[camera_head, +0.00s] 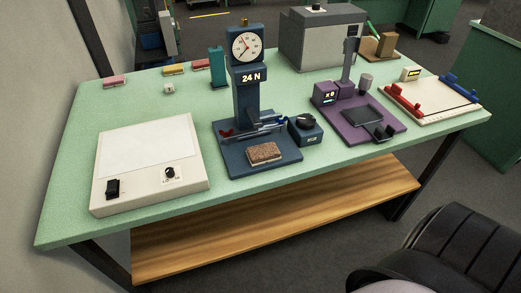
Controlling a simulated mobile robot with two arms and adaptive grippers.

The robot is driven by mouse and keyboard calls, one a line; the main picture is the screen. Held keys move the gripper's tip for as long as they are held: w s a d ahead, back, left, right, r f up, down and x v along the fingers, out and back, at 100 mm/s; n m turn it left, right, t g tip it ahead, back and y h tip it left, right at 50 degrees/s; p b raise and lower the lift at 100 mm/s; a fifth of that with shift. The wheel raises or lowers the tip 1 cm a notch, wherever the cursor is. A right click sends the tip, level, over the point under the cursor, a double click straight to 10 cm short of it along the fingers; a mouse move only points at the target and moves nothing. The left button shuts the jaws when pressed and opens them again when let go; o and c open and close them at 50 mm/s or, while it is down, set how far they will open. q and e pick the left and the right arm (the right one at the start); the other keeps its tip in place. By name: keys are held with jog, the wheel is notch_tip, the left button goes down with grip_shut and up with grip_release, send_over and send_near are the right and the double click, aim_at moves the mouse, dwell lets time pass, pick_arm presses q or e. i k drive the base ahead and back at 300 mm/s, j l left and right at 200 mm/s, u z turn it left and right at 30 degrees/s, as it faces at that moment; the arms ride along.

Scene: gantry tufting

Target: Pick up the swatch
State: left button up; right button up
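The likely swatch is a small brown, rough-textured piece (264,153). It lies at the front of the dark blue base of a test stand (248,101) with a round dial and a "24 N" display. Its top and front edge are in clear view. A clamp-like part with red and blue bits (255,130) sits just behind it on the stand. Neither of my grippers shows in the head view.
The green table (70,215) also holds a white panel box (150,165) at left, a dark blue knob box (305,128), a purple device (372,118), a white board (430,100) and a grey box (322,40).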

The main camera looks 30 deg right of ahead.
aim_at(266, 152)
jog(key=i+l+z, duration=0.1)
jog(key=z, duration=0.3)
jog(key=i+z, duration=0.15)
jog(key=z, duration=0.25)
jog(key=i+l+z, duration=0.1)
jog(key=z, duration=0.3)
jog(key=i+z, duration=0.15)
jog(key=z, duration=0.25)
jog(key=i+j, duration=0.1)
jog(key=i, duration=0.05)
